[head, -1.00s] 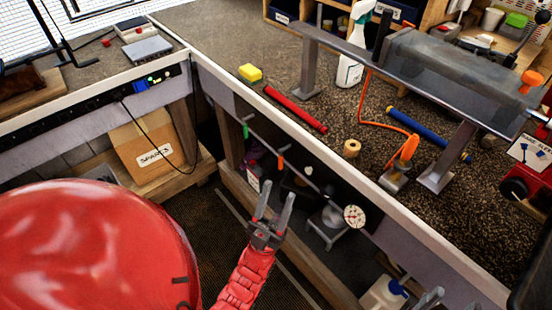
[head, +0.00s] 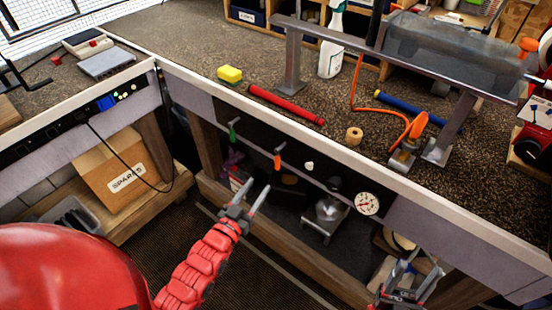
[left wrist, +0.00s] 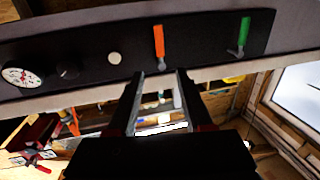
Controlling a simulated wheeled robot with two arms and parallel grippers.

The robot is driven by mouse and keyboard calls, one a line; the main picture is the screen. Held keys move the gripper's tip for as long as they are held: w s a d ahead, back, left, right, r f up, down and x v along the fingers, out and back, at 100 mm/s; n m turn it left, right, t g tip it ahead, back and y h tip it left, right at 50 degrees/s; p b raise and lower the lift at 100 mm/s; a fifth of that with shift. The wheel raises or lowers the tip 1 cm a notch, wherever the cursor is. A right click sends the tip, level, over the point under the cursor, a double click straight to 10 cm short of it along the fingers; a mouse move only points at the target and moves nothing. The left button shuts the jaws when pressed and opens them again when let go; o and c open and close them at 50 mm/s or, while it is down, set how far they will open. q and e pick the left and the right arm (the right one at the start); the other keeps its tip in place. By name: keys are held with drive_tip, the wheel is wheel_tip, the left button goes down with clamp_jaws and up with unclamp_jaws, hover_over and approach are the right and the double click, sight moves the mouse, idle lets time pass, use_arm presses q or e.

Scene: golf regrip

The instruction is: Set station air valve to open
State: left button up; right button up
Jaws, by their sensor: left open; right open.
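A dark panel under the bench's front edge carries an orange lever (head: 277,158) and a green lever (head: 233,131). Both handles look roughly vertical in the left wrist view, the orange lever (left wrist: 158,41) near the middle and the green lever (left wrist: 244,32) to its right. I cannot tell from labels which one is the air valve. A round white gauge (head: 367,203) sits at the panel's right end. My left gripper (head: 258,187) is open and empty, below and apart from the orange lever. My right gripper (head: 425,260) is open and empty at the lower right.
A white button (head: 309,166) sits right of the orange lever. A SPARES box (head: 108,175) stands on a lower shelf.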

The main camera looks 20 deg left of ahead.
sight(276, 160)
use_arm(q)
drive_tip(key=w, duration=0.4)
drive_tip(key=w+d, duration=0.1)
drive_tip(key=w, duration=0.4)
drive_tip(key=w+d, duration=0.1)
drive_tip(key=w, duration=0.3)
drive_tip(key=shift+w+p, duration=0.15)
drive_tip(key=shift+p, duration=0.15)
clamp_jaws()
idle(0.7)
